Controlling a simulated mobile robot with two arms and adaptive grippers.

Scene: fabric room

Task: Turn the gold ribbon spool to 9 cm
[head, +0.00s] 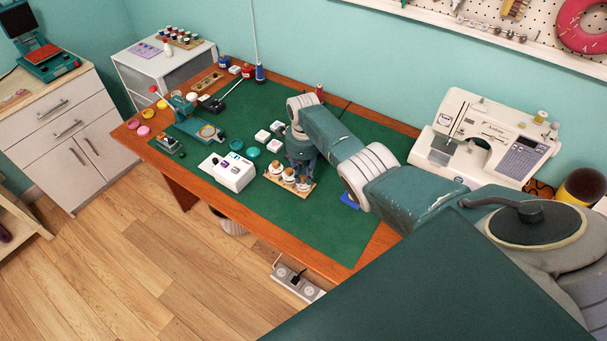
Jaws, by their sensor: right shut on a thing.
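A small wooden rack (269,175) stands on the green mat near the middle of the table. It holds several small round spools with white tops and tan sides, such as one at its left end (276,167). My right gripper (301,172) points down at the back of this rack, shut on a ribbon spool there. The gripper and arm cover part of the rack, and the held spool is mostly hidden. The spools are too small to tell which is gold or to read any length marks. My left gripper is not in view.
A white box with knobs (232,173) stands left of the rack on the green mat (330,226). White blocks (263,136) and teal discs (252,152) lie behind it. A sewing machine (485,140) stands at right. The mat's front right is clear.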

